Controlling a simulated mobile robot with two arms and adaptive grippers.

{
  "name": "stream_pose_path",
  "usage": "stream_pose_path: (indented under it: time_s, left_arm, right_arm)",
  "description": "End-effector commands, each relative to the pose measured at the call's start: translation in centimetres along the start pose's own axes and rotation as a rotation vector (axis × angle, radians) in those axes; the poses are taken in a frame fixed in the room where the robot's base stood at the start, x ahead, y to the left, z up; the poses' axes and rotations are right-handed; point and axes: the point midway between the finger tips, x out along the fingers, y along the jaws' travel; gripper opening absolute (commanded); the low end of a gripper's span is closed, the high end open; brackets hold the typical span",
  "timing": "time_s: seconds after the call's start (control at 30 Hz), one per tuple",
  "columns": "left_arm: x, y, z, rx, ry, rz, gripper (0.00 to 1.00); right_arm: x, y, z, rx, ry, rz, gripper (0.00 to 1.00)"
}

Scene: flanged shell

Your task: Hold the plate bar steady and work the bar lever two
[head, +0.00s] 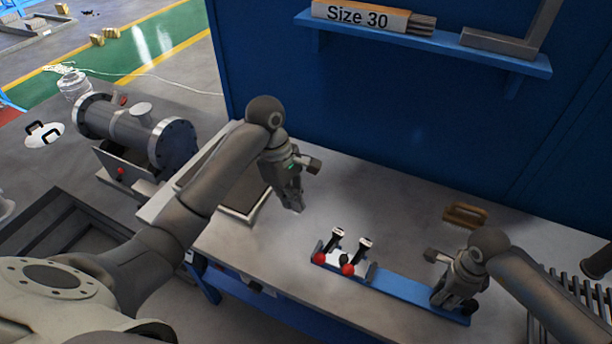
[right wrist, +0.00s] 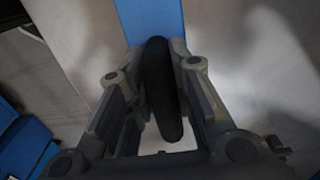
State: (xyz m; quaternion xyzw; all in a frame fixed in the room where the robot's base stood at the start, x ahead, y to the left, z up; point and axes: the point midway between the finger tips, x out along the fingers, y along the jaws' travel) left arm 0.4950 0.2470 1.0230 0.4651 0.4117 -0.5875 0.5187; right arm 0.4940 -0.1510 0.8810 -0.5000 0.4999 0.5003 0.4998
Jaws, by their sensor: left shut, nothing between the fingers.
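A blue plate (head: 405,288) lies on the grey bench and also shows in the right wrist view (right wrist: 150,18). At its left end, between small grey end brackets, are two short dark levers with pale tops, a left one (head: 337,236) and a right one (head: 363,246). Two red balls (head: 319,258) (head: 348,269) sit at their front. My left gripper (head: 296,208) is shut and empty, above the bench, behind and left of the levers. My right gripper (head: 452,303) is at the plate's right end, its fingers closed around a black upright bar (right wrist: 160,85), the plate bar.
A wooden-backed brush (head: 465,215) lies behind the plate. A shallow tray (head: 243,215) stands left of my left gripper. A blue wall with a shelf (head: 440,50) rises behind the bench. A flanged shell (head: 135,130) stands at the left. Bench between tray and plate is clear.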

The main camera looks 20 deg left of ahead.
Motion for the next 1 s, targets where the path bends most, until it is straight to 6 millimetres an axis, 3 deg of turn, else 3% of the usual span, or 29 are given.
stream_pose_path:
  time_s: [0.03,0.2,0.57,0.77,1.0]
  left_arm:
    - [0.0,0.0,0.0,0.0,0.0,0.0,0.0]
    - [0.0,0.0,0.0,0.0,0.0,0.0,0.0]
    - [0.0,0.0,0.0,0.0,0.0,0.0,0.0]
    - [0.0,0.0,0.0,0.0,0.0,0.0,0.0]
    - [0.0,0.0,0.0,0.0,0.0,0.0,0.0]
  right_arm:
    - [0.0,-0.1,0.0,0.001,0.001,-0.001,0.26]
    - [0.0,0.0,0.0,0.001,0.001,-0.001,0.46]
    - [-0.4,-0.1,0.0,0.0,0.0,-0.002,0.46]
    - [-3.4,-0.1,-0.1,-0.002,0.0,-0.005,0.46]
    - [-8.6,-0.2,-0.1,0.0,0.0,-0.005,0.46]
